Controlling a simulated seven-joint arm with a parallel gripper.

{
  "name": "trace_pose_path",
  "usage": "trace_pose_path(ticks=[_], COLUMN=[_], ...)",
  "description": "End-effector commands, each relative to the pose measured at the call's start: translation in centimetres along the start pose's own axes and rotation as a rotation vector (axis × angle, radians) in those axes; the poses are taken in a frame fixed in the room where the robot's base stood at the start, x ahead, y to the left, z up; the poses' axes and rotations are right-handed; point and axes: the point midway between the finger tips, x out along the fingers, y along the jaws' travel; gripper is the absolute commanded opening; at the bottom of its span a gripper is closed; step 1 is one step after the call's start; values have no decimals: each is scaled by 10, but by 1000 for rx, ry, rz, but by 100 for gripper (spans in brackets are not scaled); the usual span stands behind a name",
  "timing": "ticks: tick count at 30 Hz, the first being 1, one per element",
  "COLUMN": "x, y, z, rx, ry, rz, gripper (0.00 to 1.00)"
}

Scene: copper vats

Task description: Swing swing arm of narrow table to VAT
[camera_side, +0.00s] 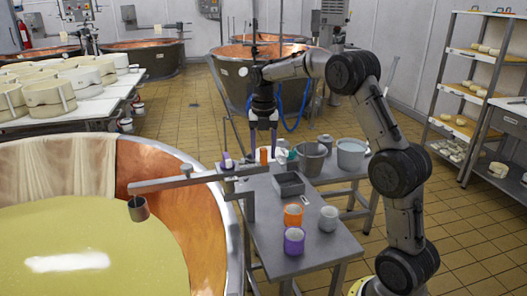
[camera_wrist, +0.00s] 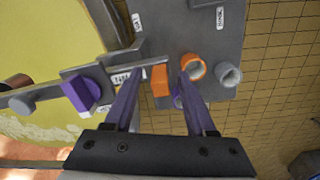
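The grey swing arm (camera_side: 165,184) reaches from the narrow table (camera_side: 270,235) out over the vat (camera_side: 180,200) of yellow liquid on the left. A small metal cup (camera_side: 138,209) hangs at its outer end. An upright orange block (camera_side: 263,156) stands near the arm's table end; it also shows in the wrist view (camera_wrist: 160,81). A purple block (camera_side: 227,160) sits farther along the arm towards the vat. My gripper (camera_wrist: 159,74) is open, pointing down, with purple fingers on either side of the orange block. Gaps show between block and fingers in the wrist view.
On the table stand an orange cup (camera_side: 293,215), a purple cup (camera_side: 294,241), a pale cup (camera_side: 329,218) and a grey tray (camera_side: 289,184). Buckets (camera_side: 311,158) stand behind. A VAT label (camera_wrist: 137,22) is on the table.

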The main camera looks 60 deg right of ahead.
Motion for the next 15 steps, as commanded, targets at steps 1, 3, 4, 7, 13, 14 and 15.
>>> trace_pose_path(ticks=[1, 3, 4, 7, 13, 14, 15], x=[1, 1, 1, 1, -14, -18, -25], y=[0, 0, 0, 0, 0, 0, 0], z=[0, -1, -1, -1, 0, 0, 0], rx=[0, 1, 1, 1, 1, 1, 1], ry=[2, 3, 4, 5, 2, 2, 2], rz=[-1, -1, -2, -2, 0, 0, 0], gripper=[56, 56, 56, 56, 56, 56, 56])
